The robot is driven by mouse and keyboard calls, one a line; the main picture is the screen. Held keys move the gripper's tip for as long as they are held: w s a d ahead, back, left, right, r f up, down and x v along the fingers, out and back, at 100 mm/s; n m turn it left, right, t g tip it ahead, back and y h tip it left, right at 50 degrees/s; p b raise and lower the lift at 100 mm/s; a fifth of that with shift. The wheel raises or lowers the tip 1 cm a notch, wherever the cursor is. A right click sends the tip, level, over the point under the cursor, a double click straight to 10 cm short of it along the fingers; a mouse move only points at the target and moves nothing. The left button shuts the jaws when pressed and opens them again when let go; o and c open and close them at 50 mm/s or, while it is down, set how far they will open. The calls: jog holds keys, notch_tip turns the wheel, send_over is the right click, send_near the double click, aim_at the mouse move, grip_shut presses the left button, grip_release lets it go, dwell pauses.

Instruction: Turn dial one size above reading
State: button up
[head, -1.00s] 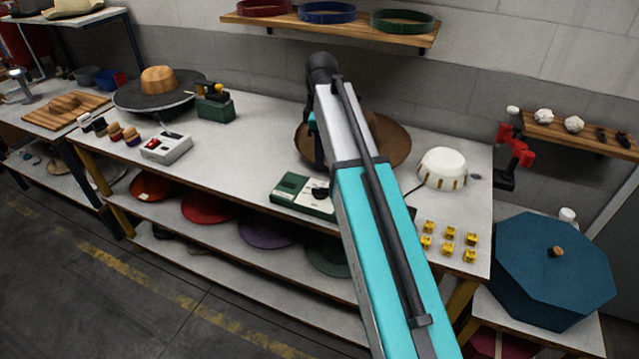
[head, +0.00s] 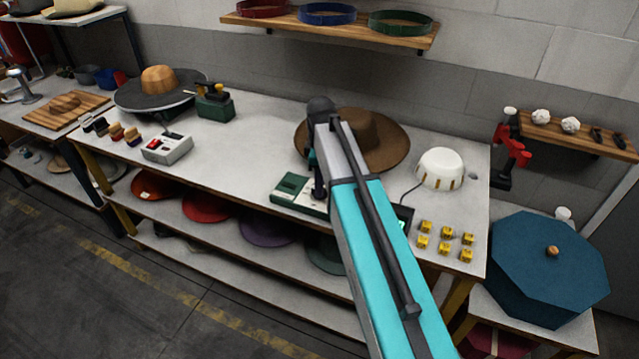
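A green box with a pale top panel (head: 290,190) lies on the bench near its front edge, left of my arm. My gripper (head: 319,188) points down at the right end of this box, where the dark dial was seen before. The gripper and arm now cover the dial, so its setting and any contact cannot be told. The fingers are too small and hidden to show whether they are open. A white dome (head: 440,168) with brass-coloured strips stands to the right. Its cable runs to a small dark display (head: 404,217) with green digits, partly behind my arm and not legible.
A brown hat (head: 375,140) lies behind my gripper. Several yellow blocks (head: 445,234) sit at the bench's right front. A grey box with a red display (head: 168,147) and a green stand (head: 215,107) are at left. The bench between them and the green box is clear.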

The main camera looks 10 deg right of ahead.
jog(key=shift+f, duration=0.5)
jog(key=shift+c, duration=0.2)
grip_shut()
jog(key=shift+m, duration=0.3)
jog(key=m, duration=1.1)
jog(key=shift+m, duration=0.3)
jog(key=shift+r, duration=0.1)
